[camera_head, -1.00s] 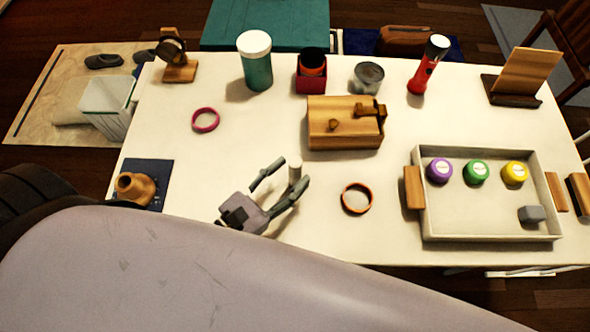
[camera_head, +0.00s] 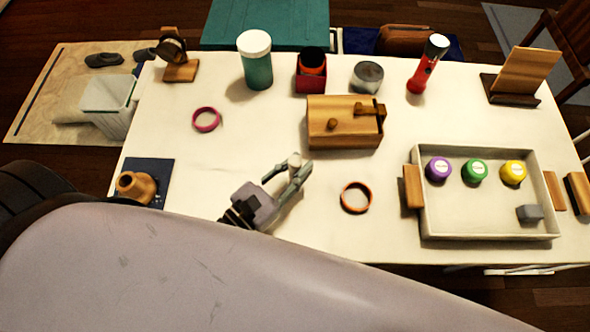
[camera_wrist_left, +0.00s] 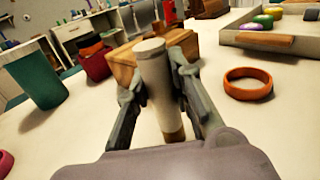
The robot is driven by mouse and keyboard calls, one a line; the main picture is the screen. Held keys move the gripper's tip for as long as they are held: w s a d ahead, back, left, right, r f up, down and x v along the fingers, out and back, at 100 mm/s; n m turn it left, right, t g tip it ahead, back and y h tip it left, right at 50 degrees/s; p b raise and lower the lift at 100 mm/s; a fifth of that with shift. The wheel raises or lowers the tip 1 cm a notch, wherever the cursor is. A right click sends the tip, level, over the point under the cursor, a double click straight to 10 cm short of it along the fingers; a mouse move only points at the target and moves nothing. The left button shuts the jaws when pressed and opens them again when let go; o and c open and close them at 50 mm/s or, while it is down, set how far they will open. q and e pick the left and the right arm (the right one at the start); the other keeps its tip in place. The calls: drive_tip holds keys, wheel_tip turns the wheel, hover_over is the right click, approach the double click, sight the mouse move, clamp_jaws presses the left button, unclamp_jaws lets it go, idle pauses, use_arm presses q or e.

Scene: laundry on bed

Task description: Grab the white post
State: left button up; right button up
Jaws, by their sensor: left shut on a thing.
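The white post (camera_wrist_left: 158,85) stands upright between the fingers of my left gripper (camera_wrist_left: 155,90) in the left wrist view. It is a slim pale cylinder with a tan band near its foot. In the head view only the top of the white post (camera_head: 294,160) shows, between the fingertips of my left gripper (camera_head: 287,172). The left gripper is shut on the post from both sides, low over the table. My right gripper is not in view.
A wooden box (camera_head: 345,135) stands just behind the post. An orange ring (camera_head: 356,198) lies to the right and a pink ring (camera_head: 206,119) to the left. A tray (camera_head: 487,240) with coloured jars is at the right. The table's left middle is clear.

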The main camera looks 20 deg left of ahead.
use_arm(q)
clamp_jaws()
